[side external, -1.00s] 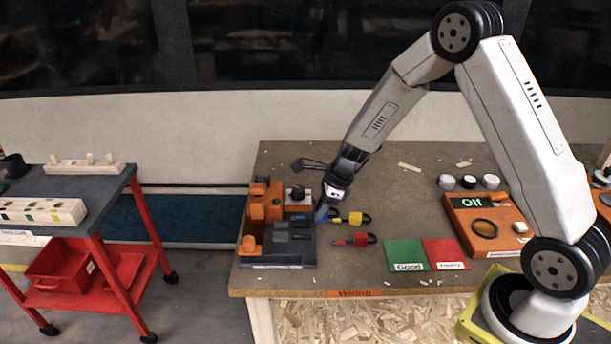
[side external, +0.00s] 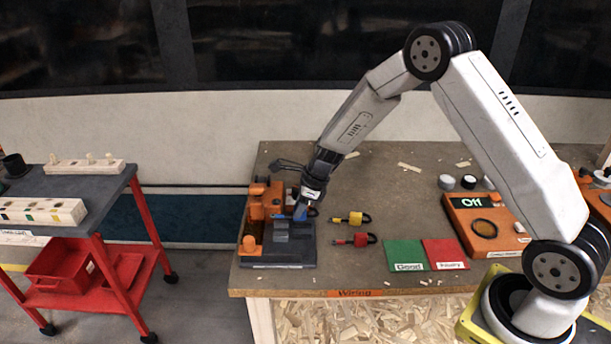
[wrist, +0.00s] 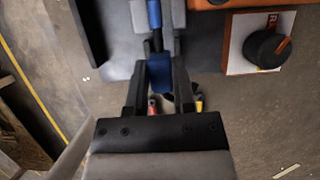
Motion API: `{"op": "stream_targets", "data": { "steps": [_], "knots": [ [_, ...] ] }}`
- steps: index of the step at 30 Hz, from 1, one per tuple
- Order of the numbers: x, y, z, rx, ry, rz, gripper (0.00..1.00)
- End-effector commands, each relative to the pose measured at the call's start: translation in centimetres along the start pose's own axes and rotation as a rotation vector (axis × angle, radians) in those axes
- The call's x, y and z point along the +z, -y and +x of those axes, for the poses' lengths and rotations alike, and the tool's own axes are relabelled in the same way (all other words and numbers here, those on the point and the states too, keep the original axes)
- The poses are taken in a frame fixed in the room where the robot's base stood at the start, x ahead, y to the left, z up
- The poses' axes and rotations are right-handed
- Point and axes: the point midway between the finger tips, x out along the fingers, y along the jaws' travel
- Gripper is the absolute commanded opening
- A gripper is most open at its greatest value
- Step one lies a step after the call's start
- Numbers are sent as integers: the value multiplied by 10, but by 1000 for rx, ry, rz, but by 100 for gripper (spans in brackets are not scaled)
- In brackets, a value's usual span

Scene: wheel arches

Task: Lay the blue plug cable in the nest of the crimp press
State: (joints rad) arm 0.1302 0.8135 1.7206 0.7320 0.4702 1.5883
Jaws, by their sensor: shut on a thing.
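The crimp press, with an orange body and dark grey base (side external: 268,258), stands on the bench's left end. My gripper (side external: 302,212) is over the press and shut on the blue plug cable (side external: 299,212). In the wrist view the fingers pinch a blue part of the blue plug cable (wrist: 160,72). A thin black piece runs from it to a second blue part at the top edge. That far part lines up between the two grey blocks of the nest (wrist: 178,18). I cannot tell whether it touches the nest's floor.
A yellow plug cable (side external: 354,218) and a red one (side external: 358,240) lie right of the press. Green (side external: 405,256) and red (side external: 446,254) mats lie farther right, near an orange box (side external: 486,225). A black knob (wrist: 267,48) stands close beside the gripper.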

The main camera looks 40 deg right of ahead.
Motion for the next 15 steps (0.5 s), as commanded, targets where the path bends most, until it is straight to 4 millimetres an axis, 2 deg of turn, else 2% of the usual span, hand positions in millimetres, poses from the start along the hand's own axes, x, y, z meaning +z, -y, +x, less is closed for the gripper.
{"op": "stream_targets", "data": {
  "steps": [15],
  "knots": [
    [-10, 0, 23, -1, 0, 0, 0]
  ]
}}
